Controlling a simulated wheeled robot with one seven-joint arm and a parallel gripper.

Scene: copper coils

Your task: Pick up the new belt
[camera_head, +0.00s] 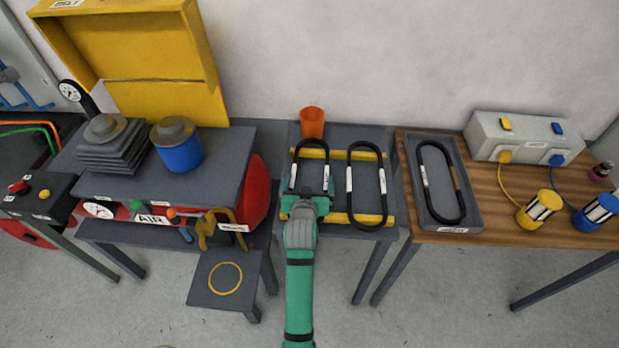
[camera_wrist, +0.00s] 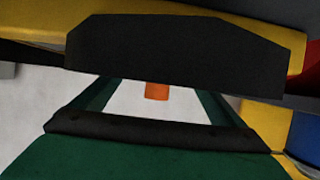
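Three black looped belts with white labels lie on the tables; the label text is too small to read. The left belt (camera_head: 329,158) and the middle belt (camera_head: 383,172) lie across two yellow bars (camera_head: 356,220) on a dark table. The right belt (camera_head: 458,193) lies in a grey tray (camera_head: 470,222) with a label on its front edge. My green gripper (camera_head: 307,198) is at the near end of the left belt, its fingers spread apart and hiding part of it. In the wrist view a large dark shape fills the upper middle; I cannot tell what it is.
An orange cup (camera_head: 312,122) stands behind the left belt and shows in the wrist view (camera_wrist: 157,91). A grey box (camera_head: 525,138) with cabled yellow and blue cylinders is at right. A red machine (camera_head: 258,190) and yellow cover (camera_head: 160,100) are at left.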

